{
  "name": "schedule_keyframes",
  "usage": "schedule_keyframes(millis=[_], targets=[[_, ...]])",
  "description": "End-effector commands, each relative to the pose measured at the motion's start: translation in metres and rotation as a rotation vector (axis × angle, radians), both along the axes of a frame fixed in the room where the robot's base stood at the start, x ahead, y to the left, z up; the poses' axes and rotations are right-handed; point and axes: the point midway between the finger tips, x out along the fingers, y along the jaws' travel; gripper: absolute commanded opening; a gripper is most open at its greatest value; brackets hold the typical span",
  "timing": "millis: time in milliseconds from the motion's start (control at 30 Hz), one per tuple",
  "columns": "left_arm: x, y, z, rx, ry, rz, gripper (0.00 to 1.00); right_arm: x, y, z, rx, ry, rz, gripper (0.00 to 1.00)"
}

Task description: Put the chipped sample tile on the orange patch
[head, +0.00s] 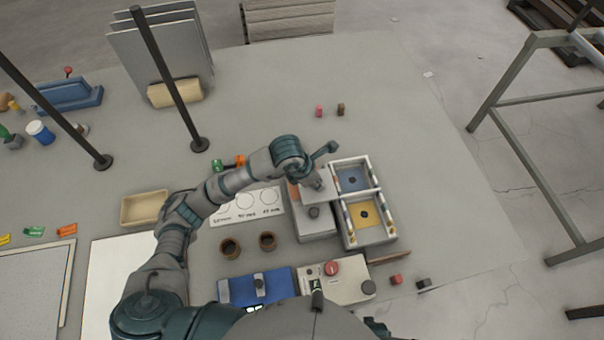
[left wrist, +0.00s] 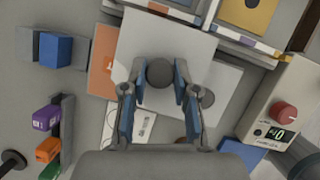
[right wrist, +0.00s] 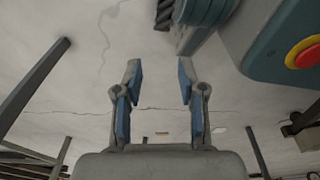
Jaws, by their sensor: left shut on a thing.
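My left gripper (head: 314,183) is shut on the dark round knob of a pale square tile (head: 325,194). In the left wrist view the fingers (left wrist: 160,85) close on both sides of this knob, and the tile (left wrist: 140,42) lies below them. I cannot make out a chip on it. The orange patch (left wrist: 102,62) shows beside the tile's left edge, with the rest hidden under it. A second pale tile (left wrist: 225,82) with a knob lies partly under the held one. I cannot tell whether the held tile touches anything below. My right gripper (right wrist: 157,95) is open and empty above the floor.
A divided tray (head: 379,238) with blue and yellow compartments stands right of the tiles. A control box (head: 348,291) with a red knob and a blue block (head: 275,285) stand in front. Dark posts (head: 175,85) rise at the back left.

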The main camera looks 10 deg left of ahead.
Motion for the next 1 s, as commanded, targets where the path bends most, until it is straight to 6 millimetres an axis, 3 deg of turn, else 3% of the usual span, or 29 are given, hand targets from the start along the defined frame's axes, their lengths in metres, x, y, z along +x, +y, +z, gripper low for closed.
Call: schedule_keyframes(millis=[100, 300, 600, 800, 833, 900, 1000], targets=[[0.017, 0.025, -0.003, 0.002, 0.001, 0.005, 0.0, -0.004, 0.002, -0.003, 0.002, 0.003, 0.002, 0.4], [0.03, 0.044, -0.005, 0.0, -0.001, 0.0, 0.0, 0.0, 0.0, -0.006, 0.0, -0.003, 0.001, 0.4], [0.031, 0.046, -0.039, -0.001, 0.002, 0.0, 0.0, 0.0, -0.002, -0.006, 0.0, -0.008, -0.001, 0.4], [0.031, 0.046, -0.041, -0.001, -0.001, 0.0, 0.0, 0.0, -0.002, -0.006, -0.001, -0.007, -0.001, 0.4], [0.031, 0.046, -0.041, 0.0, 0.0, 0.0, 0.34, 0.0, -0.002, -0.006, 0.0, -0.007, -0.002, 0.4], [0.031, 0.046, -0.041, 0.0, 0.0, 0.0, 0.51, 0.0, -0.002, -0.006, -0.001, -0.006, -0.002, 0.4], [0.031, 0.046, -0.041, 0.0, 0.0, 0.0, 0.54, -0.001, -0.002, -0.006, -0.002, -0.005, -0.001, 0.4]])
